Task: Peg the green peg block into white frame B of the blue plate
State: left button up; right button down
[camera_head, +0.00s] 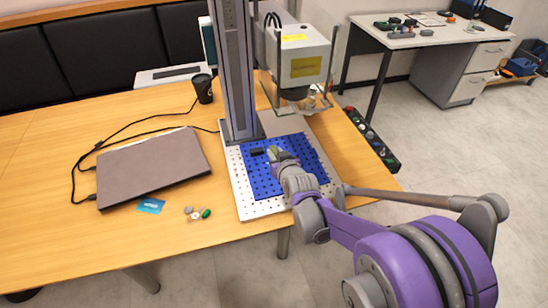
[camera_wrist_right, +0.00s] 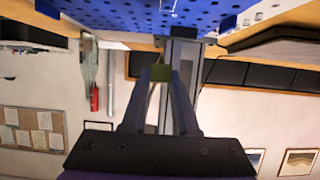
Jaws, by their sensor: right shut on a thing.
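The blue plate (camera_head: 262,183) with rows of holes lies on a pale perforated base below the laser marker head. My right gripper (camera_head: 277,153) is over the plate's upper middle, its fingertips small in the head view. In the right wrist view the fingers are shut on the green peg block (camera_wrist_right: 161,73), which sits between their tips. The blue plate (camera_wrist_right: 130,14) fills the top of that view, and a gap shows between it and the block. I cannot make out white frame B clearly. My left gripper is not in view.
A small black block (camera_head: 257,151) lies on the plate left of my gripper. The laser marker column (camera_head: 237,70) and its head (camera_head: 303,55) stand close behind. A closed laptop (camera_head: 153,166), a blue card (camera_head: 151,206) and small parts (camera_head: 197,213) lie to the left.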

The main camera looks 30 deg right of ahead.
jog(key=shift+a+f+b, duration=0.1)
jog(key=shift+f+b, duration=1.95)
jog(key=shift+f, duration=0.85)
jog(key=shift+f+b, duration=0.35)
jog(key=shift+f, duration=0.25)
jog(key=c, duration=0.6)
grip_release()
jog(key=shift+s, duration=0.1)
jog(key=p+v, duration=0.2)
jog(key=v, duration=0.8)
jog(key=shift+s+r, duration=0.15)
jog(key=shift+s, duration=0.25)
jog(key=shift+a, duration=0.1)
